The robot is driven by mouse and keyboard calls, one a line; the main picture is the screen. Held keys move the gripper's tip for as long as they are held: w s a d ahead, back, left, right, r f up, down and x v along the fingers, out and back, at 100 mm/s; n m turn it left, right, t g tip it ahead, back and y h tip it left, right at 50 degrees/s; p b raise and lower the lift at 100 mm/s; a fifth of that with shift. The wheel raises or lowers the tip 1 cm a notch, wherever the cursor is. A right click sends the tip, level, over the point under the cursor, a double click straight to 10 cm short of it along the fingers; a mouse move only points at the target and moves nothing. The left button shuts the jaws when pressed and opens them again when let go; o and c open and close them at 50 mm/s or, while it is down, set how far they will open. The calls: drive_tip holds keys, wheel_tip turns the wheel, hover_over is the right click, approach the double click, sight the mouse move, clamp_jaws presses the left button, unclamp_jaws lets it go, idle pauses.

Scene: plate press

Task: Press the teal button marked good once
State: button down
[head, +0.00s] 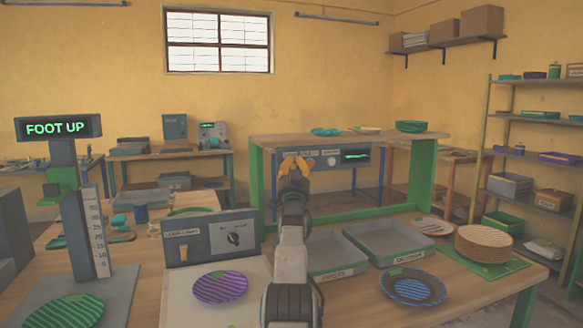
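A grey control panel (378,163) is fixed under the raised shelf in the middle of the head view. It has small labels too blurred to read, a pale round button (331,161) and a lit green display (356,155). I cannot make out a teal button marked good; my gripper covers the panel's left part. My gripper (296,162) has orange fingertips and points away from me, in front of that part in the picture. I cannot tell whether it touches the panel or whether its fingers are apart.
A press (75,190) at left shows "FOOT UP", with a striped plate (70,312) at its base. A dial box (212,238), a purple plate (220,287), two grey trays (388,241), a blue plate (413,287) and a plate stack (483,243) surround my arm on the bench.

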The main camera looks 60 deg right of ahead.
drive_tip(key=shift+s+a+f+b, duration=0.15)
drive_tip(key=shift+s+a+b, duration=0.15)
drive_tip(key=shift+b, duration=0.55)
drive_tip(key=shift+s+a+b, duration=0.25)
drive_tip(key=shift+b, duration=0.35)
